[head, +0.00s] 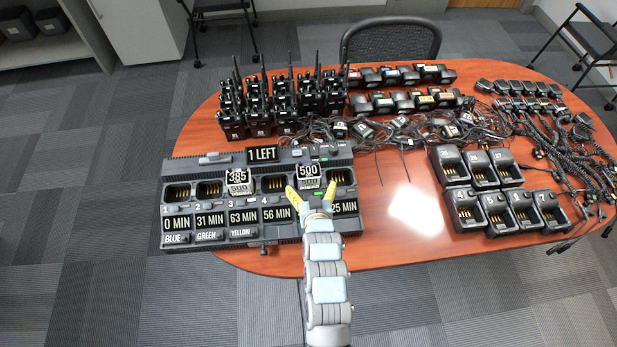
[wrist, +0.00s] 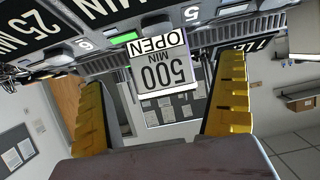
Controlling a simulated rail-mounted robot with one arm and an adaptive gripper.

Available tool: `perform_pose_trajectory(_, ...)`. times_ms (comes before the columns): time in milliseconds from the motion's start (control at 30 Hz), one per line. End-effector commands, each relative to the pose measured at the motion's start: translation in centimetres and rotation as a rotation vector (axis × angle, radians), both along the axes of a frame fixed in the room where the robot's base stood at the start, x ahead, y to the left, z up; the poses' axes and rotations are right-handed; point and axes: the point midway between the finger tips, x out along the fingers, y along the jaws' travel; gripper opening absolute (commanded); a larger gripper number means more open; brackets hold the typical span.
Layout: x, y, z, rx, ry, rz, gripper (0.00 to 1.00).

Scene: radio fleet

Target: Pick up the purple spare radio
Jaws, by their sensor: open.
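Several black radios with antennas (head: 280,98) stand upright in rows at the back left of the table. I cannot make out a purple marking on any of them, so I cannot tell which is the purple spare. My gripper (head: 311,190) is open, with yellow fingers spread, over the right part of the grey multi-slot charger (head: 288,238). The radios are farther back, beyond the charger. In the wrist view my gripper (wrist: 161,75) has a tag reading "500 MIN OPEN" (wrist: 160,68) between its fingers in the picture; I see no radio between them.
The charger has number tags, time labels and empty-looking slots. Behind it lies a tangle of black cables (head: 395,130). Battery packs (head: 400,102), single chargers (head: 468,210) and coiled-cord microphones (head: 535,120) fill the right side. The orange table (head: 400,240) is bare at front centre.

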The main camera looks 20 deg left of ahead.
Motion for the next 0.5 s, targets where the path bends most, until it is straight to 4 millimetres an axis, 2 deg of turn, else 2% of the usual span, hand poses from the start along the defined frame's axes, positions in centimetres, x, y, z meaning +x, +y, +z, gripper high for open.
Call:
perform_pose_trajectory(233, 0.9, 0.6, -0.2, 0.0, 0.002, 0.0, 1.0)
perform_pose_trajectory(500, 3.5, 2.0, -0.8, 0.0, 0.001, 0.0, 1.0)
